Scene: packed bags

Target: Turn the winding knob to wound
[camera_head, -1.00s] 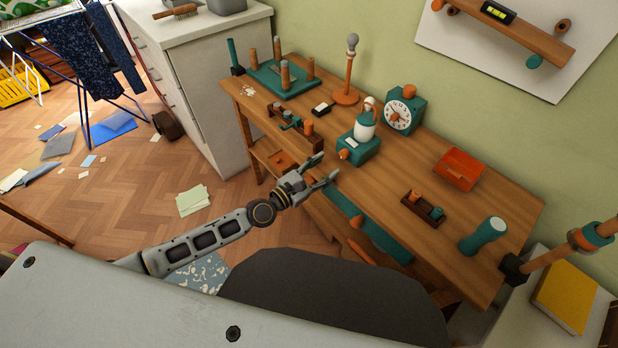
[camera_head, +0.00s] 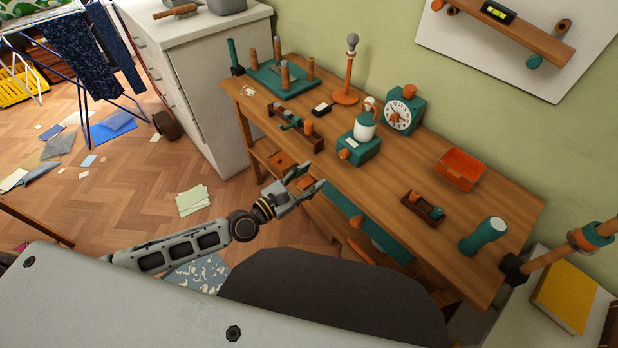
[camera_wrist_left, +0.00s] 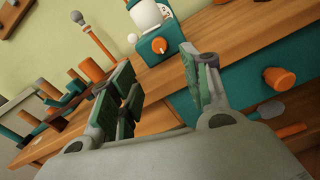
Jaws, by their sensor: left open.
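A teal box-shaped device (camera_head: 358,150) with a white-and-teal figure on top stands near the front edge of the workbench. An orange knob (camera_head: 343,155) sits on its front face; it also shows in the left wrist view (camera_wrist_left: 159,45). I cannot read any marking for wound. My left gripper (camera_head: 316,178) is open and empty, just off the bench's front edge, apart from the knob and below-left of it. In the left wrist view, the knob appears between the spread fingers of the gripper (camera_wrist_left: 158,60). My right gripper is not in view.
The wooden workbench (camera_head: 390,183) also holds a teal clock (camera_head: 404,110), an orange open box (camera_head: 457,169), a small wooden rack (camera_head: 423,207) and a teal cylinder (camera_head: 483,235). A teal drawer front with orange knobs (camera_wrist_left: 279,78) is below the bench edge.

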